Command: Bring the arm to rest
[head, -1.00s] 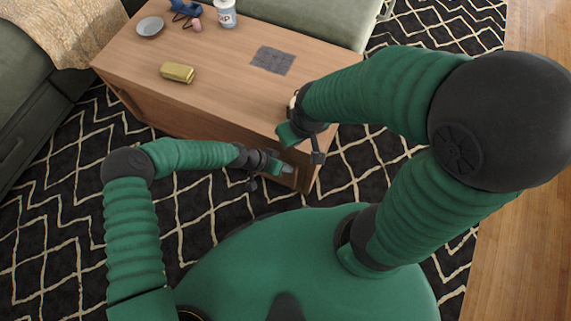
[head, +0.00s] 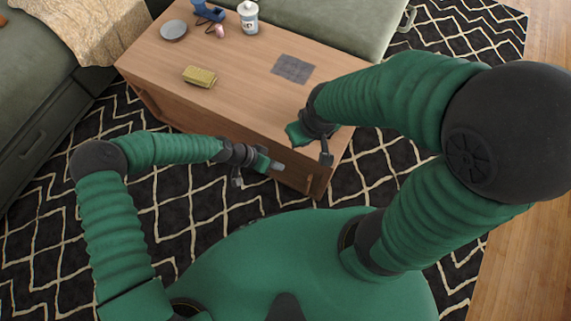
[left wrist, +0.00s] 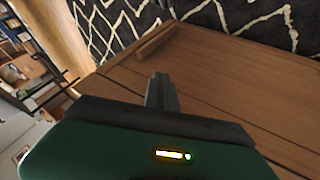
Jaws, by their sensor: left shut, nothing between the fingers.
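My left gripper (head: 277,166) is in front of the near side of the wooden table, below the level of its top. Its fingers are together and empty; they also show closed in the left wrist view (left wrist: 160,92). My left arm is bent, with its elbow out to the left. My right gripper (head: 310,143) hangs by the table's near right corner, pointing down. Its fingertips are not clear, and I see nothing held in it. My right arm is raised and bent, its large elbow at the right.
The wooden table (head: 165,60) bears a yellow sponge (head: 200,77), a grey dish (head: 174,30), a white bottle (head: 249,17), a blue item (head: 208,10), a pink item (head: 220,31) and a grey cloth (head: 293,68). Green sofa parts (head: 35,60) stand behind and left. Patterned rug (head: 50,235) is open at left.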

